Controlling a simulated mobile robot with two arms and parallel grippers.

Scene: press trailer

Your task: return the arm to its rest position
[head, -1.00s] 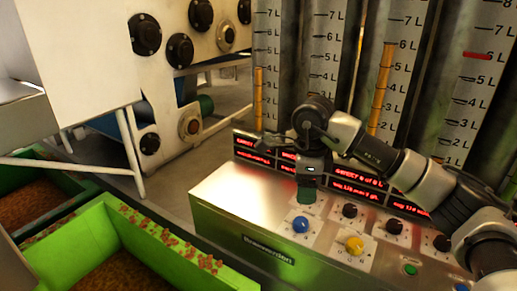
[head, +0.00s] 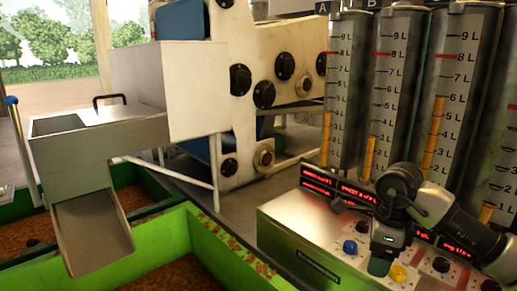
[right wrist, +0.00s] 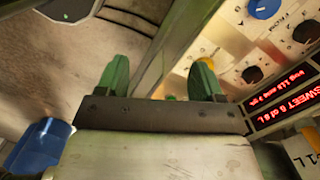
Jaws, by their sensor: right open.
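My right arm comes in from the right in the head view. Its gripper (head: 380,264) has green fingertips and hangs over the control panel (head: 300,225), between the blue knob (head: 350,247) and the yellow knob (head: 398,272) in the picture. The right wrist view shows the two green fingers (right wrist: 160,80) spread apart with nothing between them. The panel's edge and floor show beyond them. The gripper is open and empty. My left arm and gripper are not in view.
Tall graduated cylinders (head: 397,90) stand behind the panel, close to my right arm. Red-lit displays (head: 345,195) run along its back. A white machine (head: 190,90) with a metal chute (head: 92,230) and green bins (head: 190,245) are at left. Floor shows between.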

